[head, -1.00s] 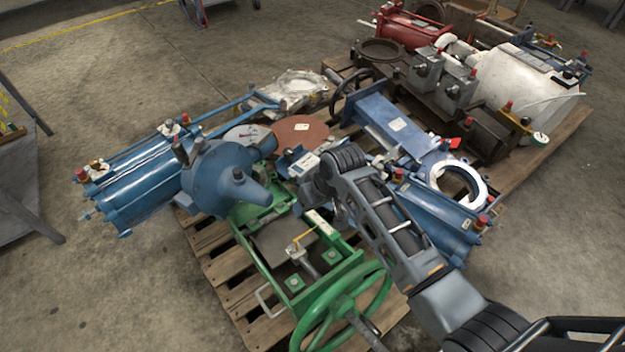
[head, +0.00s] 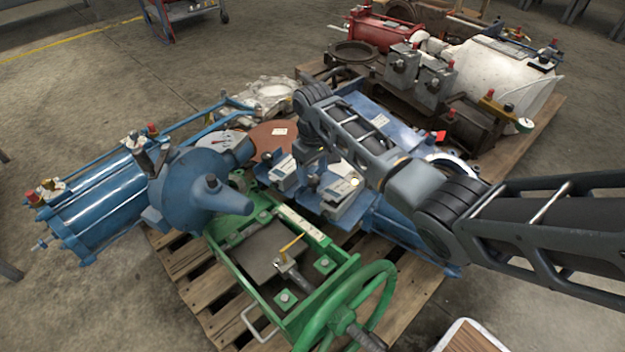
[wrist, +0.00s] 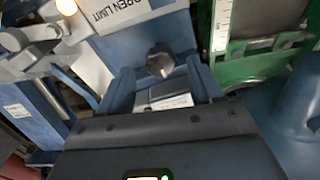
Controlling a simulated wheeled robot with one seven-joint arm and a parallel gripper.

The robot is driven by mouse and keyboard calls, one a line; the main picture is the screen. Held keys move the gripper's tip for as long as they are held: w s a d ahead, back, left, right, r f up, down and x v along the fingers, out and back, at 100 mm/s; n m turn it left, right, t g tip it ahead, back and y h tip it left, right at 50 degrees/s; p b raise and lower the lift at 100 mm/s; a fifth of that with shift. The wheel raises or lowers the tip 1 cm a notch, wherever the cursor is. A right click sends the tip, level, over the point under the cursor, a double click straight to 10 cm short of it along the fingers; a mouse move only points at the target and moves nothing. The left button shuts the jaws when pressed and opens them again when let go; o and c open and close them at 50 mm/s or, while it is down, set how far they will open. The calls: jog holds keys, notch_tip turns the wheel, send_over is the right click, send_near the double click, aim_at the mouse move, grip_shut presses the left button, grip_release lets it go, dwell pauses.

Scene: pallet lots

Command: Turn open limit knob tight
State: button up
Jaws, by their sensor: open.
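The open limit knob (wrist: 160,61) is a dark round knob on a blue-grey housing in the wrist view. A white label reading "OPEN LIMIT" (wrist: 120,14) lies just beyond it. My gripper (wrist: 159,72) is open, with its two blue fingers pointing at the knob, one toward each side. The knob shows between the fingertips, at or just past them; I cannot tell whether they touch it. In the head view my arm reaches down over the grey label-bearing boxes (head: 343,192) on the pallet, and I cannot make out the knob there.
A green frame with a handwheel (head: 372,300) stands at the pallet's near side. A large blue actuator (head: 100,195) lies at left. A white cylinder (head: 500,75) and a red actuator (head: 385,30) are at the back. Open concrete floor (head: 60,110) surrounds the pallet (head: 190,270).

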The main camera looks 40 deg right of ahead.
aim_at(314, 185)
jog(key=shift+f+b, duration=0.4)
jog(key=shift+f, duration=0.85)
jog(key=shift+c, duration=0.5)
jog(key=c, duration=1)
jog(key=shift+o, duration=0.2)
